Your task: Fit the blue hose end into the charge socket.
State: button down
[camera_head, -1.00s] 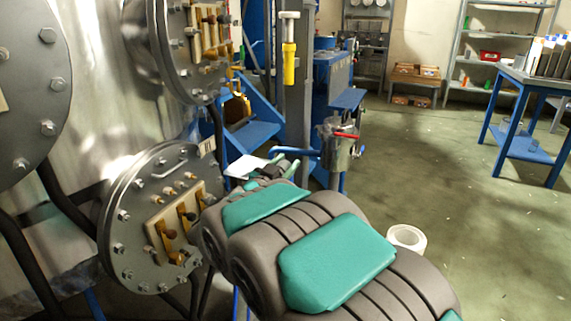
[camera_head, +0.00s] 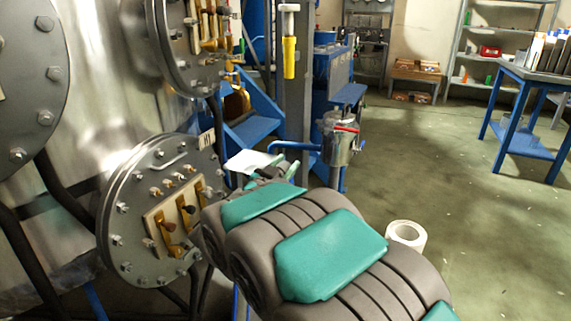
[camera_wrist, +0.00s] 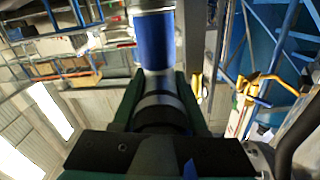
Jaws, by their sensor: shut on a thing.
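My gripper (camera_head: 278,171) is at the far end of my arm in the head view, small and partly hidden by my own arm links. In the wrist view, my gripper (camera_wrist: 160,80) has its two green fingers on either side of a round piece with grey and black bands. A blue cylinder with a pale rim, which looks like the blue hose end (camera_wrist: 154,40), is in line with this piece, just beyond the fingertips. I cannot make out the hose end in the head view. I cannot tell which fitting is the charge socket.
A steel tank with bolted flanges (camera_head: 150,250) stands close on the left. A steel vessel with a red handle (camera_head: 340,145) is on a blue pipe beyond my gripper. A white roll (camera_head: 406,236) is to the right of my arm. A blue table (camera_head: 530,90) stands farther right, with open floor before it.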

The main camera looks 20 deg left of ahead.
jog(key=shift+f+b, duration=0.4)
jog(key=shift+f, duration=0.6)
jog(key=shift+c, duration=1.8)
grip_release()
jog(key=s, duration=0.7)
jog(key=shift+s+a, duration=0.3)
jog(key=shift+s, duration=0.1)
